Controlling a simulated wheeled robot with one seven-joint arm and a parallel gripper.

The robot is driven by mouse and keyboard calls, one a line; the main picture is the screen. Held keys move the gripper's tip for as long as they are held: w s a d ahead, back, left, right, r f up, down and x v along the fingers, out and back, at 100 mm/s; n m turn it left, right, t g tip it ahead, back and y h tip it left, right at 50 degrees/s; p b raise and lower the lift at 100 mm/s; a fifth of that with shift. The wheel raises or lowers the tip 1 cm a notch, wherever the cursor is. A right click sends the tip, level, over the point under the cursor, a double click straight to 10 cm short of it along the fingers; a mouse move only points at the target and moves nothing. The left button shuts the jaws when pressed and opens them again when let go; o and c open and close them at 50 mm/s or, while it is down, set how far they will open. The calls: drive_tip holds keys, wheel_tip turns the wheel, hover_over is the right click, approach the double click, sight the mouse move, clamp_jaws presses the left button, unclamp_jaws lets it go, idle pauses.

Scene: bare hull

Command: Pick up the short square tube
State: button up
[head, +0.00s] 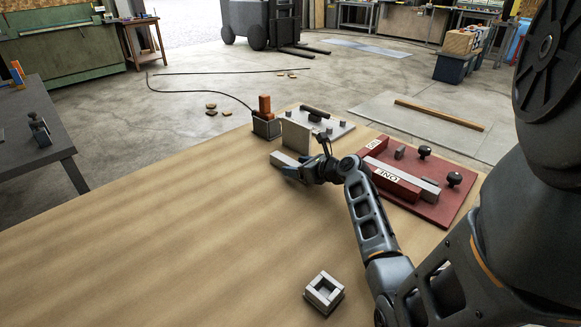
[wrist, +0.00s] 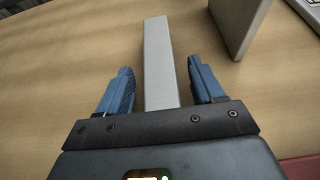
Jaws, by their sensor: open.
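The short square tube is a plain light-grey bar (head: 284,158) lying on the wooden table near its far edge. In the wrist view the grey bar (wrist: 158,50) runs lengthwise between the two blue fingers and extends beyond their tips. My gripper (head: 291,171) is at the bar's near end; it also shows in the wrist view (wrist: 160,72). The fingers are open, one on each side, with a gap visible on both sides. The bar's near end is hidden behind the gripper body.
An upright grey plate (head: 297,136) stands close beyond the bar, beside a grey base with knobs (head: 335,130). A red fixture (head: 440,208) lies to the right. A small grey square frame (head: 323,292) sits at the front. The table's left side is clear.

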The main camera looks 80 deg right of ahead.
drive_tip(key=c, duration=1.2)
